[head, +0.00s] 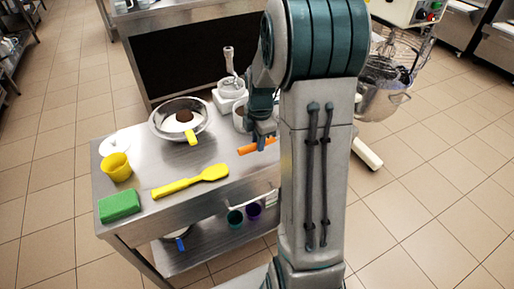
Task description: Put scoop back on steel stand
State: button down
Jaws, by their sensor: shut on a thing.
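My gripper (262,138) hangs over the right part of the steel table, pointing down. It is shut on an orange handle (247,149), which shows on both sides of the fingers. I cannot tell whether this is the scoop; no scoop head shows, and my arm hides what lies to the right. It looks low over the tabletop, but I cannot tell if it touches. I cannot clearly make out a steel stand.
The steel table (140,165) bears a metal bowl (160,130) with a brown ball and yellow handle, a yellow cup (116,167), a green block (119,206), a yellow spatula (190,182) and a white grinder (229,90). A mixer bowl (380,103) stands right, beyond my arm.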

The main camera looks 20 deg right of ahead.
aim_at(257, 157)
jog(key=shift+w+a+f, duration=0.1)
jog(key=shift+w+f, duration=0.2)
jog(key=shift+f, duration=1.95)
jog(key=shift+f, duration=0.1)
jog(key=shift+f, duration=0.15)
jog(key=c, duration=1.3)
grip_release()
jog(key=shift+r, duration=0.2)
